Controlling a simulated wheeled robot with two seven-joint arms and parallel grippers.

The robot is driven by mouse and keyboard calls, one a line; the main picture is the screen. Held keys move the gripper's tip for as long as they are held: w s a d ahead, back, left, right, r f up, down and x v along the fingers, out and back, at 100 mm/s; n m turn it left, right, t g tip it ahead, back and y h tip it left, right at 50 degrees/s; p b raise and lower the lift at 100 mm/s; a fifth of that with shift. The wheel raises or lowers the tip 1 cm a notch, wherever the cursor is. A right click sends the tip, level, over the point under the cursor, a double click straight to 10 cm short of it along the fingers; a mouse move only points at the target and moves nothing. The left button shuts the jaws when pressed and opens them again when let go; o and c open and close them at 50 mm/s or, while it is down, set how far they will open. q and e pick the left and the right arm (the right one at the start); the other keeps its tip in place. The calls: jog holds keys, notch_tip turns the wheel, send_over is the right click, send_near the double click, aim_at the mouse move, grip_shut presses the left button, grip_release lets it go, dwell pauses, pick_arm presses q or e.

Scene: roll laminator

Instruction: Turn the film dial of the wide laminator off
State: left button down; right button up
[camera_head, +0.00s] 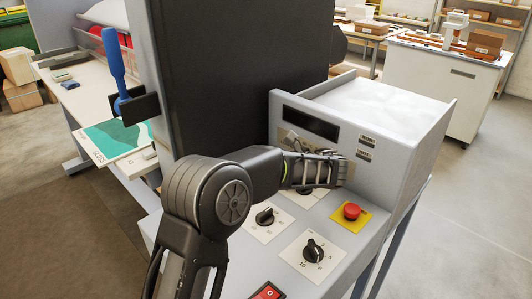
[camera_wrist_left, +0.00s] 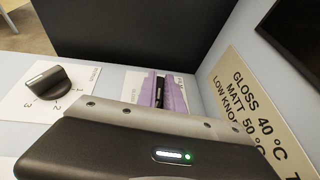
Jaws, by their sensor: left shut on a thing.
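On the sloped control panel (camera_head: 222,245) of the laminator, my left gripper (camera_head: 318,172) reaches in low beside the upright back wall. In the left wrist view its lilac finger pads (camera_wrist_left: 172,94) are shut on a dark dial knob (camera_wrist_left: 160,91), which stands on a white card. The card's lettering is mostly covered, so I can only partly read it as the film dial. In the head view the gripper largely hides this dial. Another black dial (camera_wrist_left: 48,84), on a card numbered 1 to 3, sits to the left of it. My right gripper is not in view.
Two more dials, a front one (camera_head: 313,251) and a middle one (camera_head: 265,217), a red stop button (camera_head: 351,211) on yellow and a red switch (camera_head: 267,291) share the panel. A tall dark block (camera_head: 245,75) rises behind. A temperature label (camera_wrist_left: 250,105) is on the wall.

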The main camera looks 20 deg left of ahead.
pick_arm(q)
jog(key=shift+w+r+n+g+y+p, duration=0.1)
jog(key=shift+r+n+g+y+p, duration=0.1)
jog(key=shift+n+g+y+p, duration=0.3)
jog(key=shift+a, duration=0.1)
jog(key=c, duration=1.5)
grip_release()
jog(key=shift+f, duration=0.15)
jog(key=shift+o, duration=0.2)
jog(key=shift+v, duration=3.95)
